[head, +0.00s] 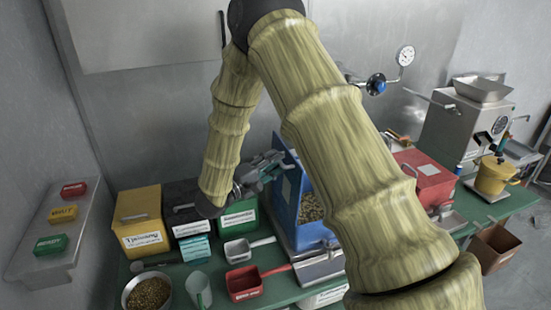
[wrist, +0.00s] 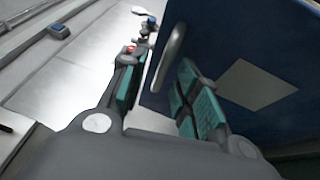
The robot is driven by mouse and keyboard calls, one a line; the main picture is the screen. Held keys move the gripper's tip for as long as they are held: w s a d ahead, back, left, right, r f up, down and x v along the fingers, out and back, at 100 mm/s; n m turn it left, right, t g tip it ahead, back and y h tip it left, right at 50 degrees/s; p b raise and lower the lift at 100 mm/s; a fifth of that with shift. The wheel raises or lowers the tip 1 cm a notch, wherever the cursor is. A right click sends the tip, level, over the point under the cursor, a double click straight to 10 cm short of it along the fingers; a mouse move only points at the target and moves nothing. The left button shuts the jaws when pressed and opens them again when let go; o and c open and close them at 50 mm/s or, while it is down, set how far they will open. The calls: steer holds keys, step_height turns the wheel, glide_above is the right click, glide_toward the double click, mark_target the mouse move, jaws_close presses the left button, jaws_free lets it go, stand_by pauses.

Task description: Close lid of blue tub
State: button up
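The blue tub (head: 309,232) stands near the middle of the green bench, partly hidden behind my arm. It holds brown beans, and its blue lid (head: 289,187) is raised upright, with a pale label on it. My gripper (head: 268,165) is at the upper left edge of the lid. In the wrist view, the lid (wrist: 235,55) fills the right side, with a silver handle (wrist: 169,55) at its left. My gripper (wrist: 158,80) shows two spaced fingers with teal pads, the handle just beyond the gap between them. I cannot tell whether a finger touches the lid.
A yellow box (head: 140,222), a green box (head: 238,216) and a red box (head: 424,178) flank the tub. A red scoop (head: 245,284), a clear cup (head: 198,289) and a bowl of beans (head: 147,293) lie in front. A grinder (head: 466,125) stands at right.

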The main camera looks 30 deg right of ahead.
steer(key=shift+w+d, duration=0.15)
steer(key=shift+d, duration=0.3)
jaws_close()
